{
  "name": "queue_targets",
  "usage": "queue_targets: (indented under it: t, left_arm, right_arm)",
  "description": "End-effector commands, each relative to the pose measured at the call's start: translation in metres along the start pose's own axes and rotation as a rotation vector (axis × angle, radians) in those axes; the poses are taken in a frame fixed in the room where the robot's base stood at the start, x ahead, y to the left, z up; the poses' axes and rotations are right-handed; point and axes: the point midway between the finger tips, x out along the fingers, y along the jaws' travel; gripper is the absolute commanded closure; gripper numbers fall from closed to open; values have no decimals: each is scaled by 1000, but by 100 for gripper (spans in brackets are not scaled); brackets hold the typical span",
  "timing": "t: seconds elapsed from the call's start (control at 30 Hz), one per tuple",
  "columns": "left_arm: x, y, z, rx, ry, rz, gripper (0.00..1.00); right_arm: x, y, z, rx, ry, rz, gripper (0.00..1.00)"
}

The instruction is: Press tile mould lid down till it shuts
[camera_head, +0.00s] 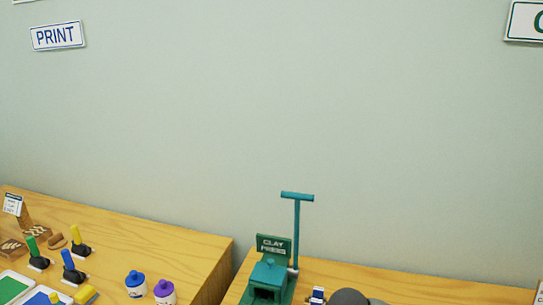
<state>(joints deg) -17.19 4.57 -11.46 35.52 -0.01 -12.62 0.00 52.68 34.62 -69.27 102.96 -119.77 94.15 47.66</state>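No tile mould or mould lid can be made out for certain in the head view. A tall teal T-shaped handle (297,230) rises upright beside the press. A small blue and white item (317,295) sits right of it at the bottom edge, cut off by the frame. Neither of my grippers can be identified in view.
A dark grey rounded shape at the bottom edge is cut off and unclear. The left table (150,245) holds blue (135,285) and purple (165,292) jars, several colour-handled tools and trays. A gap separates the tables.

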Motion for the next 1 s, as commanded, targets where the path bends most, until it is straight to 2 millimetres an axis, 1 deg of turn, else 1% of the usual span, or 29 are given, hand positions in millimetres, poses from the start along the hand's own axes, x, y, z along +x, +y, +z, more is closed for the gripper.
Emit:
queue_targets:
  t: [0.33, 0.77, 1.0]
  left_arm:
    - [6, 0, 0, 0, 0, 0, 50]
    - [6, 0, 0, 0, 0, 0, 50]
    - [11, 0, 1, 0, 0, 0, 50]
  right_arm:
    - [3, 0, 0, 0, 0, 0, 100]
    - [3, 0, 0, 0, 0, 0, 100]
    - [6, 0, 0, 0, 0, 0, 100]
